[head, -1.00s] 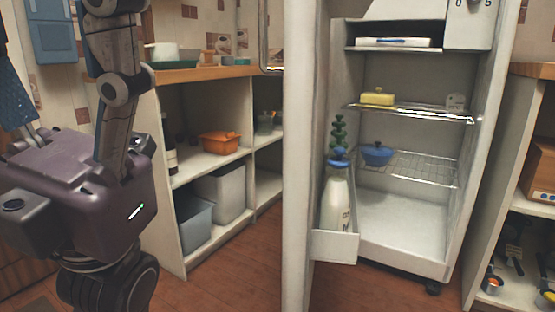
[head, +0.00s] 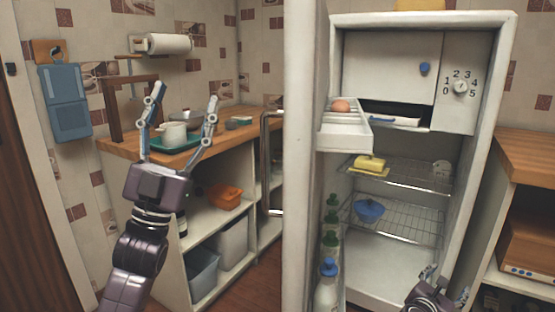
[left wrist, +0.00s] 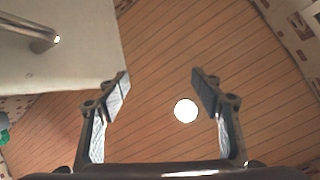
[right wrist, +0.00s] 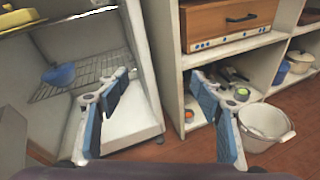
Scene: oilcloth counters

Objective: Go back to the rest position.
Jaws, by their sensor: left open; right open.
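My left gripper (head: 183,107) is raised with its fingers spread, in front of the wooden counter at the left of the head view. In the left wrist view its fingers (left wrist: 158,90) are wide apart with nothing between them. My right gripper (head: 446,280) is low at the right of the head view, in front of the open fridge's lower right edge. In the right wrist view its fingers (right wrist: 160,95) are apart and empty, with the fridge on the left and a shelf unit on the right.
The open fridge (head: 480,120) holds a butter dish (head: 370,163) and a blue bowl (head: 369,211). Its door (head: 302,200) stands open, with an egg (head: 341,106) and a bottle (head: 327,290) in its racks. A green tray (head: 172,145) lies on the counter. A white basin (right wrist: 265,125) stands on the floor.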

